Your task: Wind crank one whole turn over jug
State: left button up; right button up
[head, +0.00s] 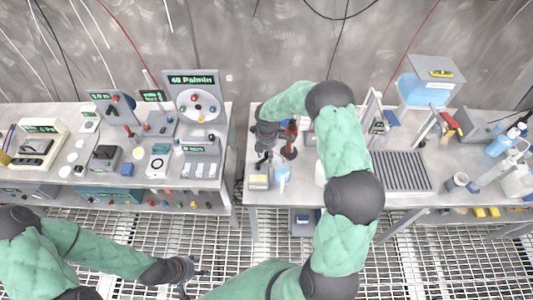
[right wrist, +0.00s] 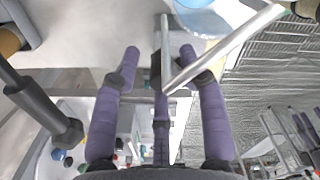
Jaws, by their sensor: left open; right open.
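In the head view a light blue jug (head: 283,174) stands near the front left of the right-hand bench. Just behind it is a dark and red upright device (head: 289,150), which seems to carry the crank. My right gripper (head: 264,158) points down just left of it and partly hides it. In the right wrist view my right gripper (right wrist: 160,52) has its purple fingers apart. A bent silver rod (right wrist: 222,52), seemingly the crank, has its corner between them; I cannot tell whether they touch it. My left gripper (head: 193,272) is open and empty over the grating, in front of the benches.
A small yellow-labelled box (head: 258,182) stands left of the jug. A ribbed grey rack (head: 402,171) lies right of my right arm. The left bench holds panels and a dial board (head: 197,100). A gap separates the benches.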

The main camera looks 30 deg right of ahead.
jog(key=shift+f, duration=0.1)
grip_shut()
jog(key=shift+s+m+b, duration=0.3)
jog(key=shift+m+b, duration=0.1)
jog(key=shift+m, duration=0.4)
grip_release()
notch_tip(320, 180, up, 12)
dwell(0.4)
